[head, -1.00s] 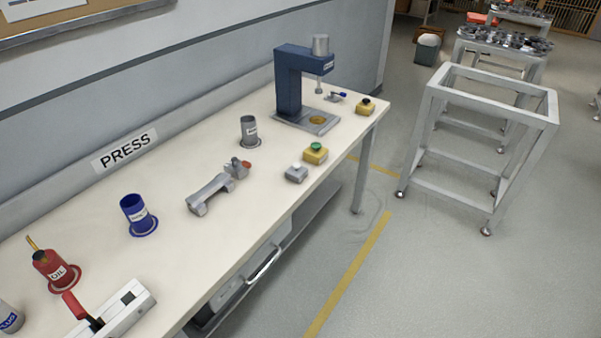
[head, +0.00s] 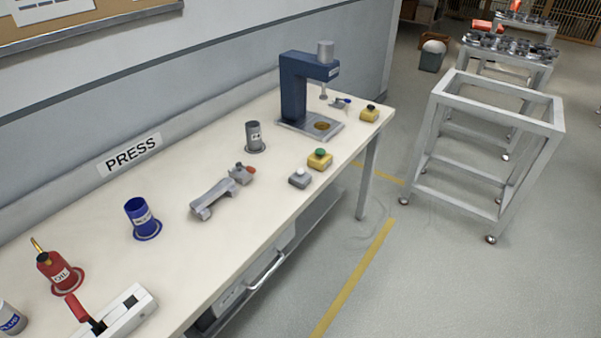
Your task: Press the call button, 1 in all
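Several button boxes stand on the white bench in the head view, and no readable label marks one as the call button. A grey box with a white button (head: 300,178) sits near the bench's front edge. Just behind it is a yellow box with a green button (head: 320,159). A yellow box with a dark button (head: 369,113) stands at the far right end, beyond the blue press (head: 295,88). Neither of my grippers is in view.
The bench (head: 190,262) also holds a grey clamp-like fixture (head: 216,197), a dark grey cup (head: 253,136), a blue cup (head: 139,216), a red oil can (head: 56,270) and a red-handled device (head: 118,314). An empty metal cart frame (head: 490,112) stands right. Floor between is clear.

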